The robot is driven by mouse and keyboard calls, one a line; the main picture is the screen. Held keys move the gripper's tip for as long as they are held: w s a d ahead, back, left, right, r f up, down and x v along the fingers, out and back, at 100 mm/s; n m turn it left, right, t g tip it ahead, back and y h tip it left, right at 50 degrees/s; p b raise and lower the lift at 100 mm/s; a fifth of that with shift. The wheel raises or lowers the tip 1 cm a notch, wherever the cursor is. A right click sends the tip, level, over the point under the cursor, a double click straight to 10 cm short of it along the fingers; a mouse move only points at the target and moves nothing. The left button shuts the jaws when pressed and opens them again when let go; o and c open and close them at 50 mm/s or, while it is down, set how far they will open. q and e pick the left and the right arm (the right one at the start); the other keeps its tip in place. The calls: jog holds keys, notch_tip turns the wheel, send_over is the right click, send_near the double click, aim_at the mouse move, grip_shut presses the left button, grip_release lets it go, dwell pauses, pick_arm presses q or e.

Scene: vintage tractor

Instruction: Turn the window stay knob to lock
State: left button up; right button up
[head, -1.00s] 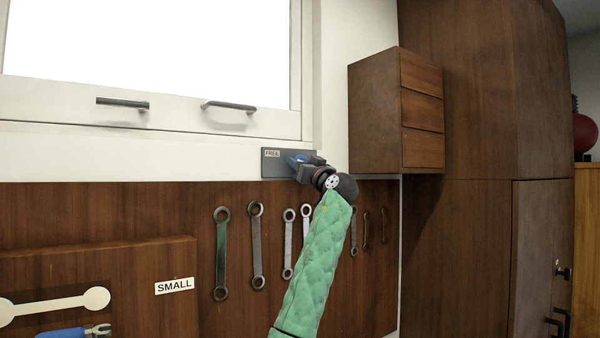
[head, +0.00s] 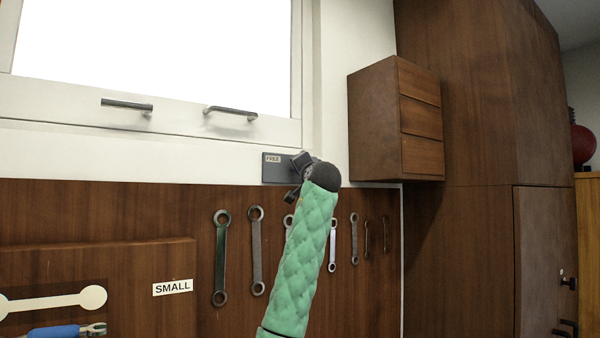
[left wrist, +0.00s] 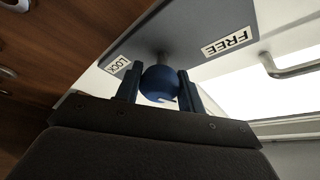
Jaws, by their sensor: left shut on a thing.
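The window stay knob (left wrist: 159,84) is a blue ball on a short metal stem. It stands out from a grey plate (head: 272,169) below the window's right corner. The plate bears a FREE label (left wrist: 230,39) and a LOCK label (left wrist: 118,65), both seen in the left wrist view. My left gripper (left wrist: 160,90) is shut on the knob, one finger on each side of it. In the head view my left gripper (head: 297,172) lies over the plate's right part and, with the arm, hides the knob and LOCK label. My right gripper is not in view.
The window's bottom rail has two bar handles (head: 127,104) (head: 230,112) above the plate. Several wrenches (head: 256,250) hang on the wood panel below. A small drawer cabinet (head: 395,120) juts out at the right, beside a tall wooden cupboard (head: 470,120).

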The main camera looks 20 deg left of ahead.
pick_arm(q)
jog(key=m+h, duration=0.2)
jog(key=m, duration=0.2)
jog(key=shift+r, duration=0.15)
jog(key=m+g, duration=0.1)
jog(key=m, duration=0.1)
jog(key=shift+m, duration=0.4)
jog(key=shift+m+g+h, duration=0.4)
jog(key=shift+m, duration=0.5)
jog(key=shift+m+p, duration=0.4)
jog(key=shift+m, duration=0.3)
jog(key=m+g+p, duration=0.1)
jog(key=m+g, duration=0.1)
jog(key=m, duration=0.1)
jog(key=shift+m+g, duration=0.5)
jog(key=shift+m, duration=0.3)
jog(key=shift+f+m, duration=0.2)
jog(key=shift+m, duration=0.1)
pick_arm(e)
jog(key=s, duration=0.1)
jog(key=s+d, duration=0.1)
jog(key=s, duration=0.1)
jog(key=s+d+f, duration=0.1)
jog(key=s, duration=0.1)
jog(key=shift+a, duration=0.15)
